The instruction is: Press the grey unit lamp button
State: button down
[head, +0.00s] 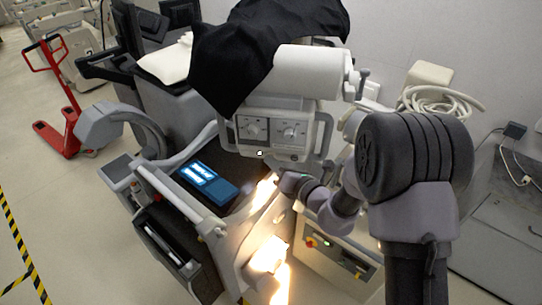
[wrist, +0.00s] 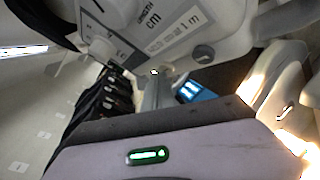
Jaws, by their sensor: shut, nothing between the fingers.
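The grey unit (head: 243,131), with two dials on its front panel, stands in the middle of the head view, partly under a black cloth. A small pale, lit round button (head: 260,153) sits at the panel's lower edge; a similar lit spot (wrist: 154,72) shows in the wrist view. A dark round knob (wrist: 203,53) is on the unit's underside there. My gripper (head: 284,178) is shut and empty, just below and right of the panel, apart from the lit button. Its fingertips are small and hard to make out.
The black cloth (head: 240,55) hangs over the unit's top and left. A blue device with a lit screen (head: 207,183) lies below left. A bright light patch (head: 268,255) falls on the cart below. Coiled pale hose (head: 440,100) lies right. A red pallet jack (head: 60,130) stands far left.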

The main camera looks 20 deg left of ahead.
jog(key=shift+s+d, duration=0.1)
jog(key=shift+s, duration=0.65)
jog(key=shift+s+d+b, duration=0.2)
jog(key=shift+s+b, duration=0.2)
jog(key=shift+s, duration=0.85)
jog(key=shift+s+d+b, duration=0.15)
jog(key=shift+s+b, duration=0.25)
jog(key=shift+s, duration=0.85)
